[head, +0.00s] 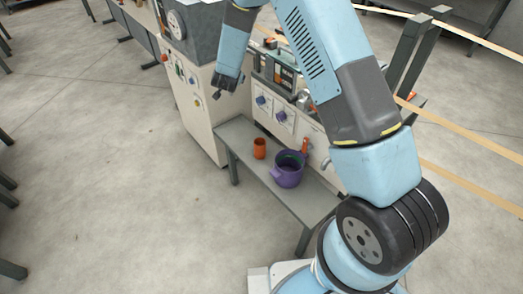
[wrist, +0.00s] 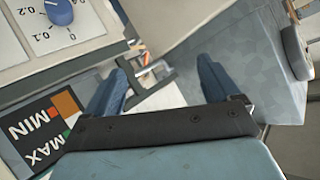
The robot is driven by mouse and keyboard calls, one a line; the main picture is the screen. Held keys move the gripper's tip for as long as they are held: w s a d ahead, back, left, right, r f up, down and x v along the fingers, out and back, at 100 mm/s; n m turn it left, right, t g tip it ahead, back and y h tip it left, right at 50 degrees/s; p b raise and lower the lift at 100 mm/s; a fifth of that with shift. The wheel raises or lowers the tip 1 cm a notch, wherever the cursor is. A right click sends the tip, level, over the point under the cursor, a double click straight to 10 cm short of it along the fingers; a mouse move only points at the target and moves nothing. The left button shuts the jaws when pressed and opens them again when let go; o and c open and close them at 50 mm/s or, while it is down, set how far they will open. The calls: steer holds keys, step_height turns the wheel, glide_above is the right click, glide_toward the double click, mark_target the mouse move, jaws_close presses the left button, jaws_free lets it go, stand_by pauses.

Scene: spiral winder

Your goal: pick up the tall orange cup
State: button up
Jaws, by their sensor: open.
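The orange cup (head: 260,149) stands upright on a grey bench (head: 236,137) in the head view, left of a purple pot. My gripper (head: 218,92) is above and to the left of the cup in the picture, in front of the machine and well apart from the cup. In the wrist view my gripper (wrist: 165,78) has its two blue fingers spread, with nothing held between them. The cup does not show in the wrist view.
The purple pot (head: 287,176) stands close to the cup's right, with an orange handle-like part (head: 305,146) behind it. The machine (head: 202,118) with knobs and dials stands directly behind the bench. Open floor (head: 120,180) lies to the left.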

step_height(320, 180, down, 11)
steer(key=s+a+h, duration=0.1)
steer(key=h, duration=0.1)
steer(key=t+h, duration=0.3)
steer(key=h, duration=0.4)
glide_toward(257, 154)
steer(key=shift+m, duration=0.4)
steer(key=x, duration=0.7)
steer(key=shift+w+f, duration=0.2)
steer(key=shift+w, duration=0.25)
steer(key=shift+r+x, duration=0.15)
steer(key=shift+x, duration=1.15)
steer(key=shift+r+x, duration=0.1)
steer(key=shift+x, duration=1.25)
steer(key=shift+s+d, duration=0.1)
steer(key=shift+c, duration=0.5)
steer(key=c, duration=1.1)
